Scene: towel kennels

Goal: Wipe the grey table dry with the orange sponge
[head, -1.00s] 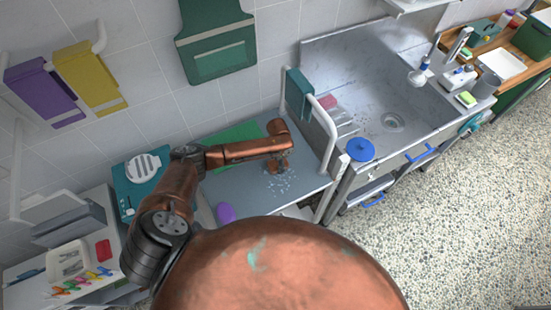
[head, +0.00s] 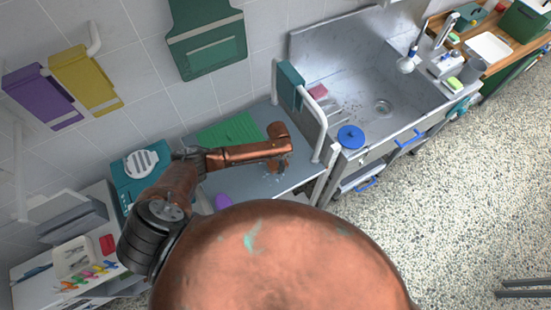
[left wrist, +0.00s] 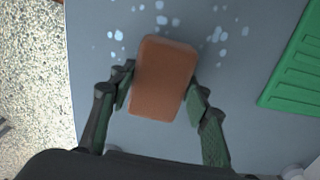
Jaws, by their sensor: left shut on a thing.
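The orange sponge (left wrist: 163,80) is a block held between the two fingers of my left gripper (left wrist: 160,92), which is shut on it. In the head view my left gripper (head: 277,163) is low over the right part of the grey table (head: 238,184); the sponge is small and partly hidden there. In the left wrist view the grey table (left wrist: 240,105) carries scattered water drops (left wrist: 214,40) beyond and on both sides of the sponge's far end. I cannot tell whether the sponge presses on the table. My right gripper is not in view.
A green ribbed mat (head: 232,132) lies at the table's back. A purple thing (head: 223,201) is at its front left. A white rail with a teal cloth (head: 290,86) stands at the right end, beside the metal sink (head: 340,70).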

